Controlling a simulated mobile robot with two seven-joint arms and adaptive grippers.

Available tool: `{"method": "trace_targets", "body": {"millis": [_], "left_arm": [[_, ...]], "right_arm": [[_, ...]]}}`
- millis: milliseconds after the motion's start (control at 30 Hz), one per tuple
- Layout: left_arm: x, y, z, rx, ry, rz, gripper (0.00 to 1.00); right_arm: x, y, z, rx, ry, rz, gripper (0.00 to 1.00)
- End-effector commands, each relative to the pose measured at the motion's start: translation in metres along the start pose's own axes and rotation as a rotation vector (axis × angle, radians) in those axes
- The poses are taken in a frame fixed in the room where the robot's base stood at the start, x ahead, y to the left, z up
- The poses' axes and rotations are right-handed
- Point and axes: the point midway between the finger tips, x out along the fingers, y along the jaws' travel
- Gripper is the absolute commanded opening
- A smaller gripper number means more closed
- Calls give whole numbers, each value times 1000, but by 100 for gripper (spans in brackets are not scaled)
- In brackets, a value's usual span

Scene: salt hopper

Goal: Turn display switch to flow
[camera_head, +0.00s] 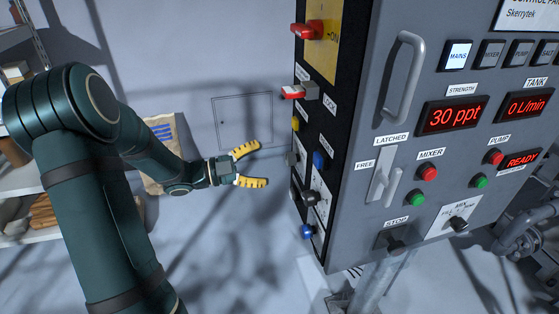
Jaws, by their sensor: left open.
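My left gripper (262,164) is open and empty, its yellow fingers spread toward the narrow side face of the grey control cabinet (350,160). A gap shows between the fingertips and that face. The side face carries a dark knob (290,158) at about gripper height and another dark knob (310,197) lower down, each on a white plate. Their lettering is too small and slanted to read, so I cannot tell which is the display switch or where it points. The tank display (528,105) on the front reads 0 L/min. My right gripper is out of view.
Red handles (307,31) and (293,92) stick out from the side face above the knobs, with blue and yellow buttons nearby. The front has a large grab handle (404,75) and a selector (458,224). Shelves (20,185) stand at left.

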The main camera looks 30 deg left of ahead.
Motion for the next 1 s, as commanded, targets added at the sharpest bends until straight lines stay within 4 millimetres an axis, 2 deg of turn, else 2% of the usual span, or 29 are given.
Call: {"method": "trace_targets", "body": {"millis": [100,300,1000], "left_arm": [[-21,0,0,0,-2,-1,67],[-39,0,0,1,0,1,67],[-41,0,0,0,1,1,67]], "right_arm": [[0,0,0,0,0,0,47],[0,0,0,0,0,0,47],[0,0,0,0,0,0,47]]}}
